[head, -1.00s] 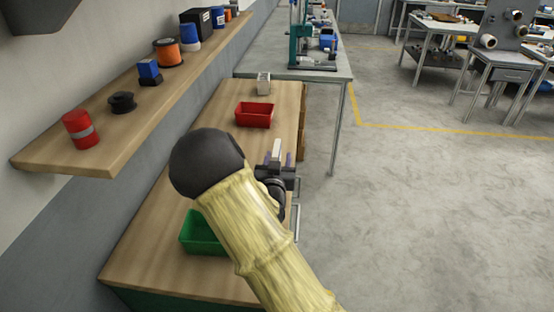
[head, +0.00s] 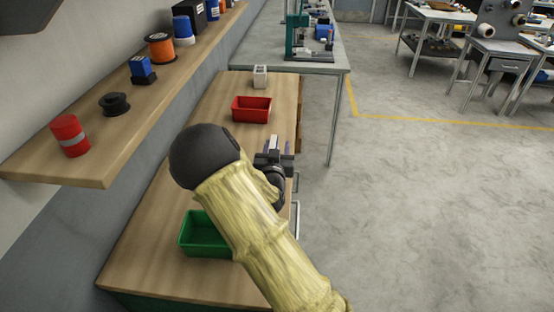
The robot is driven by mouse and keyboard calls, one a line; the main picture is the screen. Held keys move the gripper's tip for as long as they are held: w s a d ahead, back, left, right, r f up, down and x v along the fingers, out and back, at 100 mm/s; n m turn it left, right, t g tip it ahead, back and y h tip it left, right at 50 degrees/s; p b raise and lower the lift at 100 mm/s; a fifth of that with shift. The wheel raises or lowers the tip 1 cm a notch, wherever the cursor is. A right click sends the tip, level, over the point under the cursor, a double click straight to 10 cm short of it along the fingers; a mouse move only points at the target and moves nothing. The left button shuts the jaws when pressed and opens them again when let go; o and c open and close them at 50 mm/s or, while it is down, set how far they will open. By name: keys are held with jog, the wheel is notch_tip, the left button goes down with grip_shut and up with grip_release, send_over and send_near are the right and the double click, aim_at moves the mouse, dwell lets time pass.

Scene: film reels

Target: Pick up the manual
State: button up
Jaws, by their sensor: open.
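I cannot make out a manual for certain in the head view. My gripper (head: 275,146) is over the right edge of the wooden workbench (head: 150,255), just in front of the red bin. Its jaws are apart. A small pale grey piece (head: 271,142) shows between or just beyond the fingers; I cannot tell what it is or whether it is touched. My arm hides part of the bench's middle.
A red bin (head: 251,109) and a pale holder (head: 260,76) stand at the bench's far end. A green bin (head: 203,236) sits nearer, beside my arm. A wall shelf (head: 62,175) with spools and cans overhangs the left. Open floor (head: 420,220) lies to the right.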

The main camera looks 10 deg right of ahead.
jog(key=shift+s+a+r, duration=0.1)
jog(key=shift+s+a, duration=0.15)
jog(key=shift+s, duration=0.1)
jog(key=shift+a, duration=0.2)
jog(key=shift+c, duration=1.1)
jog(key=shift+a, duration=0.1)
jog(key=c, duration=0.3)
jog(key=shift+s, duration=0.1)
grip_shut()
jog(key=shift+d, duration=0.2)
jog(key=shift+d, duration=0.1)
jog(key=shift+w+r, duration=0.2)
jog(key=shift+r, duration=0.25)
notch_tip(320, 180, up, 9)
jog(key=shift+s+r, duration=0.1)
